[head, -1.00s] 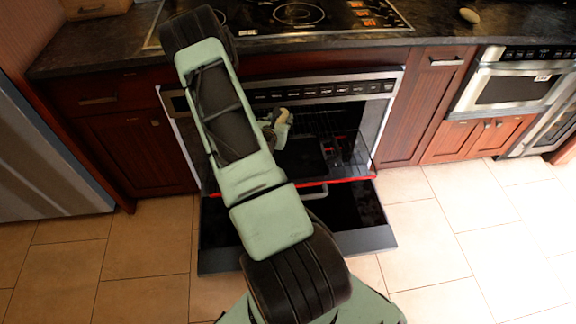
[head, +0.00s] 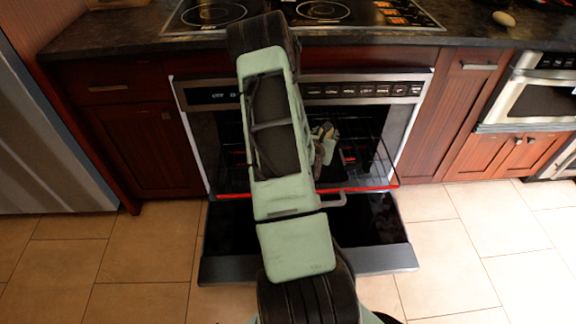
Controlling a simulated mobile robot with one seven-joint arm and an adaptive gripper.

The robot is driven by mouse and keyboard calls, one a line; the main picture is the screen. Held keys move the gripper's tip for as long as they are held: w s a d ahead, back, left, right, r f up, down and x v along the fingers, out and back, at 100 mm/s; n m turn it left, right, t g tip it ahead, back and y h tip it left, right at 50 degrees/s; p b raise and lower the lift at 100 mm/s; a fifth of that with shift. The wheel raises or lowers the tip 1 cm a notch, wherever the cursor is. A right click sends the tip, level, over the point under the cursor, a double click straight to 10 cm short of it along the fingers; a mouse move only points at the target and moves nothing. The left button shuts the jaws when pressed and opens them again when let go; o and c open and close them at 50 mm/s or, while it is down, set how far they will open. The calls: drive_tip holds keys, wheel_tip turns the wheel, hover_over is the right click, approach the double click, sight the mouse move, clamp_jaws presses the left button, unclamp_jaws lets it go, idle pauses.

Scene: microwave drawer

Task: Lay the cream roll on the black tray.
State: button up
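A small rounded cream roll (head: 503,18) lies on the dark countertop at the upper right, far from my gripper. The black tray (head: 328,174) is a dark flat shape inside the open oven, largely hidden behind my arm. My gripper (head: 326,150) is at the oven opening, just right of my arm link, and appears in front of or above the tray. Its fingers are small and partly covered, so I cannot tell whether they are open or hold anything.
The oven door (head: 372,234) is folded down, with a red-edged rack (head: 372,188) above it. A cooktop (head: 385,14) sits above the oven. A microwave drawer (head: 540,95) is at the right. The tiled floor (head: 435,240) is clear on both sides.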

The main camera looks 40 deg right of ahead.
drive_tip(key=shift+w+a+f+b, duration=0.2)
drive_tip(key=shift+f+b, duration=0.25)
drive_tip(key=shift+b, duration=0.65)
drive_tip(key=shift+a+f+b, duration=0.15)
drive_tip(key=shift+a+b, duration=0.1)
drive_tip(key=shift+b, duration=0.95)
drive_tip(key=w+a+f+b, duration=0.1)
drive_tip(key=w+a+f, duration=0.1)
drive_tip(key=w+a+f+b, duration=0.1)
drive_tip(key=w+a+f, duration=0.1)
drive_tip(key=w, duration=0.1)
drive_tip(key=w+a+f+b, duration=0.1)
drive_tip(key=w+a+f, duration=0.1)
drive_tip(key=shift+w+a+f+b, duration=0.3)
drive_tip(key=shift+w+a+b, duration=0.05)
drive_tip(key=shift+w, duration=0.05)
drive_tip(key=f+b, duration=0.2)
drive_tip(key=f, duration=0.1)
drive_tip(key=w+a+f+b, duration=0.1)
drive_tip(key=shift+f, duration=0.4)
drive_tip(key=shift+f, duration=0.1)
